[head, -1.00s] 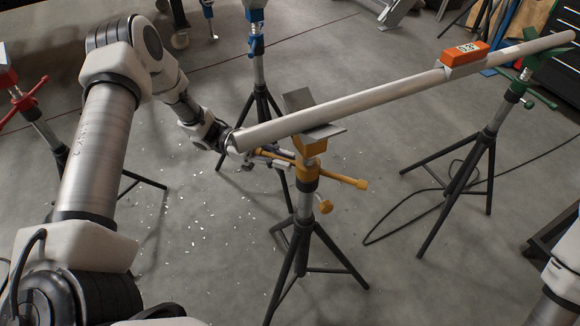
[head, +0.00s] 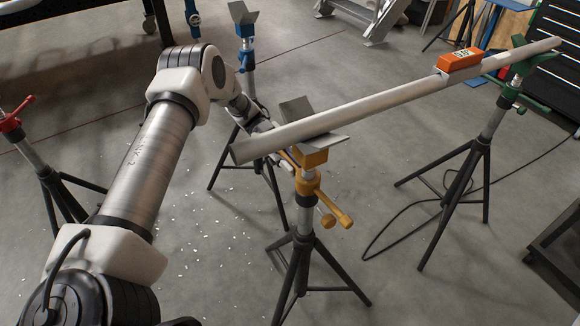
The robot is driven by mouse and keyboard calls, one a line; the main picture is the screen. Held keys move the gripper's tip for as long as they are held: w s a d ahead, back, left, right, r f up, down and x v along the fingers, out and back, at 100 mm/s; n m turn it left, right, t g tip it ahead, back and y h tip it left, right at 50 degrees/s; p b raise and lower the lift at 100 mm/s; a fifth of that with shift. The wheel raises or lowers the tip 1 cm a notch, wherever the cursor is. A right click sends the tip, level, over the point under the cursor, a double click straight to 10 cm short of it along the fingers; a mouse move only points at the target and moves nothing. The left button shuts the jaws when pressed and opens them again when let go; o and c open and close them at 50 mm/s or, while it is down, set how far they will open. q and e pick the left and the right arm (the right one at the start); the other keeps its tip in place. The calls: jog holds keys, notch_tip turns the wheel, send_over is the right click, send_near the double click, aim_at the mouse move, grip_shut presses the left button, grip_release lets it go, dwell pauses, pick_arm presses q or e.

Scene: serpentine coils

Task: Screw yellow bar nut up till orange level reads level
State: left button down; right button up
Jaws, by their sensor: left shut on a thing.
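The yellow stand (head: 297,243) carries a yellow bar nut (head: 326,202) below its V-shaped head (head: 310,140). One end of the bar points toward me at lower right. My left gripper (head: 289,158) is behind the stand head, shut on the far end of the bar; the pipe and head partly hide its fingers. A long grey pipe (head: 380,104) lies across the yellow stand and the green stand (head: 485,140). The orange level (head: 461,60) sits on the pipe near its right end; its display is too small to read surely. My right gripper is out of view.
A blue stand (head: 245,60) with an empty V head stands behind, and a red stand (head: 40,150) is at far left. A black cable (head: 420,220) lies on the floor by the green stand. White scraps dot the floor. A tool cabinet (head: 555,50) is at upper right.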

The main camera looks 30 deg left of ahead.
pick_arm(q)
jog(key=shift+w+r, duration=0.1)
jog(key=c, duration=1.2)
grip_release()
notch_tip(320, 180, up, 10)
jog(key=shift+f, duration=0.1)
